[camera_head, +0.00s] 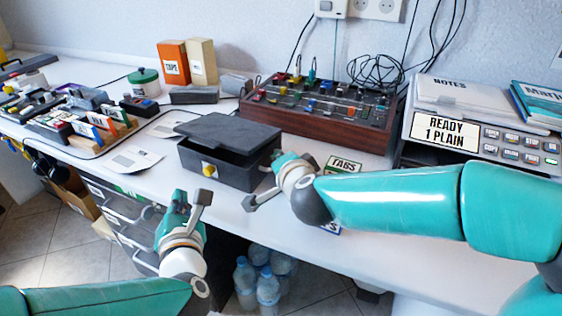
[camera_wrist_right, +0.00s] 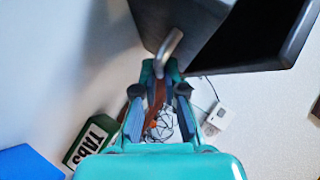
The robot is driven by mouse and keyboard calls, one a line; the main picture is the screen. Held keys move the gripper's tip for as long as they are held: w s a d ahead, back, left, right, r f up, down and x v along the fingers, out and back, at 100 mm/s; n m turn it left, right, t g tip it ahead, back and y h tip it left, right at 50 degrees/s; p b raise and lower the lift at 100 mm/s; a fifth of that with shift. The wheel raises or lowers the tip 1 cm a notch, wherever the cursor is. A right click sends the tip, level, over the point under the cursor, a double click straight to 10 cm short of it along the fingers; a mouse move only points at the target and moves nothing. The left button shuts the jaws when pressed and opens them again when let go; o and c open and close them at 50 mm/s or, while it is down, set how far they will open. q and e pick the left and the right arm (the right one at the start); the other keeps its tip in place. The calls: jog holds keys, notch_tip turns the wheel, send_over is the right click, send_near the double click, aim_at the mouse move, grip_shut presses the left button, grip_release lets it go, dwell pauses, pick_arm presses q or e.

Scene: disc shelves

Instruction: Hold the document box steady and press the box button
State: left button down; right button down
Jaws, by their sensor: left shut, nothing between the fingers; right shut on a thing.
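The dark grey document box (camera_head: 222,168) stands near the table's front edge, its lid (camera_head: 230,131) tilted slightly open. A yellow box button (camera_head: 209,169) is on its front face. My right gripper (camera_head: 277,180) is at the box's right side. In the right wrist view, its fingers (camera_wrist_right: 160,77) are shut on a curved grey handle (camera_wrist_right: 170,46) at the box's side (camera_wrist_right: 150,18); the exact contact is partly hidden. My left gripper (camera_head: 187,203) is shut and empty, in front of and below the box, apart from the button.
A green TABS box (camera_head: 343,164) lies right of my right gripper, partly behind my arm. A wooden-sided control panel (camera_head: 320,115) stands behind. A READY 1 PLAIN machine (camera_head: 480,130) is at right. Papers (camera_head: 130,158) lie left. Drawers (camera_head: 115,208) are below the table edge.

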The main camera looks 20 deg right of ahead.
jog(key=shift+f, duration=0.15)
jog(key=c, duration=1.2)
grip_release()
jog(key=shift+c, duration=0.2)
jog(key=shift+o, duration=0.3)
